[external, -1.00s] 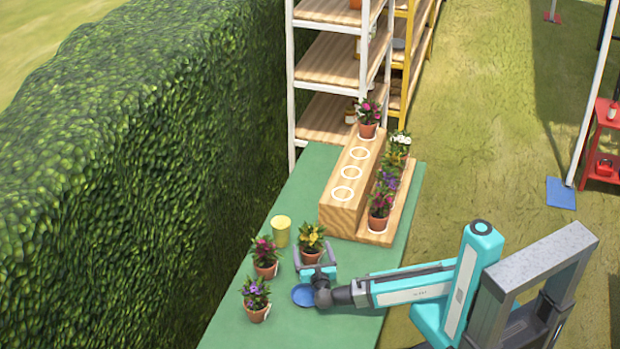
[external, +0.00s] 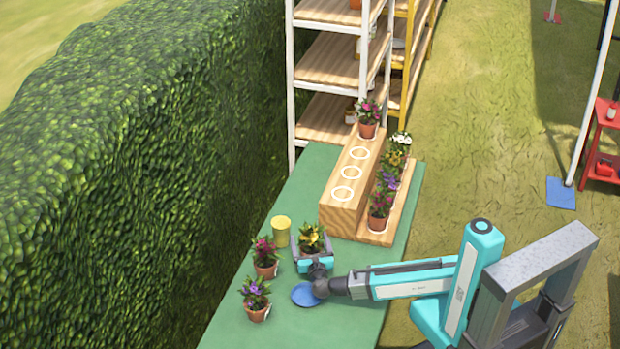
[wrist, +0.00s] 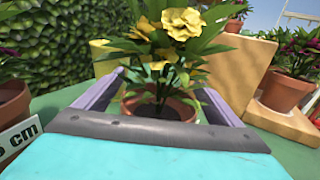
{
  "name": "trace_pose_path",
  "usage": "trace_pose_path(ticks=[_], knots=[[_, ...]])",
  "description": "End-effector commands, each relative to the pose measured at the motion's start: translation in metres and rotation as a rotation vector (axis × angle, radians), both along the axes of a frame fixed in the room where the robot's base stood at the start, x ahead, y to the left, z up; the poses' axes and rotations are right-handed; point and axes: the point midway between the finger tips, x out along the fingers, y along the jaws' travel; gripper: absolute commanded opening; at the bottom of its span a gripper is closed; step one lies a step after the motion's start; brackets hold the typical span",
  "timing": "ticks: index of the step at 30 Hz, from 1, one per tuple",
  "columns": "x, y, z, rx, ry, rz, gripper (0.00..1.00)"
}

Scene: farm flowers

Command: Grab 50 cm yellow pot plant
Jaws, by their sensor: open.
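The yellow-flowered pot plant (external: 312,238) stands on the green table in a terracotta pot. In the wrist view its yellow blooms and leaves (wrist: 180,28) rise in the middle, with the pot (wrist: 160,106) below. My gripper (external: 311,245) is open, with one finger on each side of the pot. In the wrist view the fingers (wrist: 158,92) flank the pot, and gaps show between them and its rim. The lower pot is hidden behind my gripper's palm. No height label shows on this plant.
A pink-flowered pot (external: 265,268) stands close left, and a purple-flowered pot (external: 257,312) nearer the front. A yellow cup (external: 281,230) and blue dish (external: 305,294) are nearby. A wooden stepped stand (external: 340,216) holds several pots behind. A hedge (external: 150,150) borders the left.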

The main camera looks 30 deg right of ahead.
Motion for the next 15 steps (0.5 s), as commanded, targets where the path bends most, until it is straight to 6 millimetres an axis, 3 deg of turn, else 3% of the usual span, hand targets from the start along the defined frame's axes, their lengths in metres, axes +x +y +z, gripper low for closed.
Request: trace_pose_path(ticks=[15], knots=[[0.0003, -0.0002, -0.0001, 0.0, 0.0, 0.0, 0.89]])
